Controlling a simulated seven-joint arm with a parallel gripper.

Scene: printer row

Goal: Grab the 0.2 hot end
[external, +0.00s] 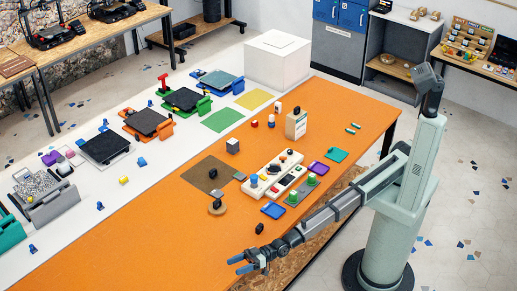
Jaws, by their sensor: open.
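My gripper (237,265) is at the near edge of the orange table (150,258), at the bottom of the external view. Its two blue fingers are apart, with nothing seen between them. I cannot tell which object is the 0.2 hot end, as no such label is readable at this size. Small parts stand up and to the right of my gripper, on a long white holder (264,186) and on a grey plate with green knobs (311,180). A small black part (259,228) lies closest to my gripper, apart from it.
A blue tray (272,211), a purple tray (319,168), a teal square (337,155) and a tan labelled box (296,125) are on the orange table. A brown mat (208,172) lies left of the holder. Several printers stand along the white strip. The orange area left of my gripper is clear.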

